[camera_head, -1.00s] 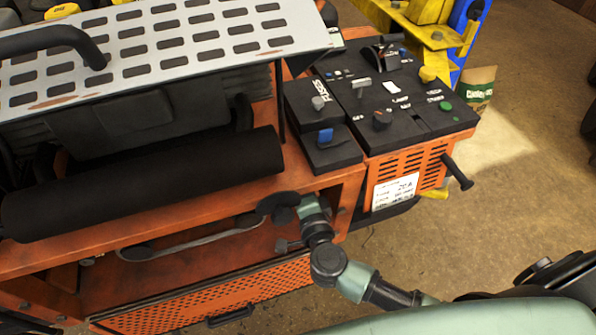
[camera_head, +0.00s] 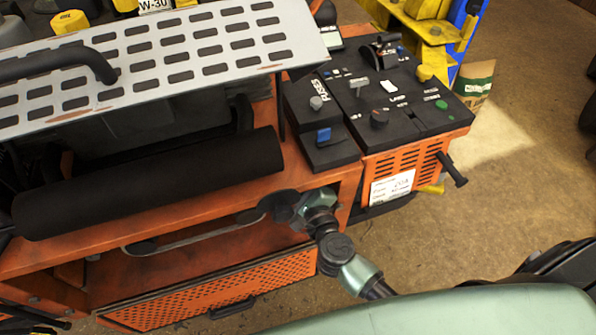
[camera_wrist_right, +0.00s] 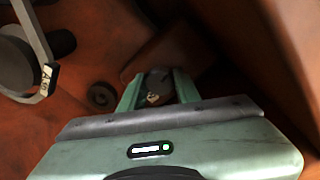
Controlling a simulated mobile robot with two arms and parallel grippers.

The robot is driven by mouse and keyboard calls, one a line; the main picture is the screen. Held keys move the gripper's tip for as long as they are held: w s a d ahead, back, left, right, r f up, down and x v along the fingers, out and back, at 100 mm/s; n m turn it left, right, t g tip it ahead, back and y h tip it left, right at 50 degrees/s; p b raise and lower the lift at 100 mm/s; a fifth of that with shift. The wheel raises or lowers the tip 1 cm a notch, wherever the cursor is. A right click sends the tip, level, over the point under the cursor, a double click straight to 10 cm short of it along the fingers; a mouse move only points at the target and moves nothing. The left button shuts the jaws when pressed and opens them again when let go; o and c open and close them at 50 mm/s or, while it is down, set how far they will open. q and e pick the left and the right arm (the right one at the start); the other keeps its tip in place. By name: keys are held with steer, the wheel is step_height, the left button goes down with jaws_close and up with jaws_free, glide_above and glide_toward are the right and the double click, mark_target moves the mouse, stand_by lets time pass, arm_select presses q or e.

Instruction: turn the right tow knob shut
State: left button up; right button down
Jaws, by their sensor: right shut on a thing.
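The right tow knob (camera_wrist_right: 157,88) is a small dark knob with a pale mark, seen in the right wrist view between the two green fingers of my right gripper (camera_wrist_right: 157,92). The fingers are shut on it from both sides. In the head view my right gripper (camera_head: 298,206) is at the right end of the orange front recess, below the ledge, and the knob is hidden there by the wrist. My left gripper is not in view.
A curved handle bar (camera_head: 195,238) runs along the recess left of my right wrist. A black roller (camera_head: 150,185) lies on the ledge above. A control panel (camera_head: 385,95) with levers is at the right, with a protruding black-tipped peg (camera_head: 455,172). Concrete floor lies open to the right.

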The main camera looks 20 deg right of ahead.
steer(key=shift+f+m, duration=0.1)
steer(key=shift+m, duration=0.3)
steer(key=c, duration=1)
jaws_free()
steer(key=shift+s+d+r+b, duration=0.15)
steer(key=shift+s+b, duration=0.15)
steer(key=shift+s, duration=1)
steer(key=shift+s+a+r+b, duration=0.1)
steer(key=shift+s+r+b, duration=0.15)
steer(key=shift+s, duration=1.05)
steer(key=shift+s+d+r+b, duration=0.1)
steer(key=shift+s+b, duration=0.2)
steer(key=shift+s, duration=1)
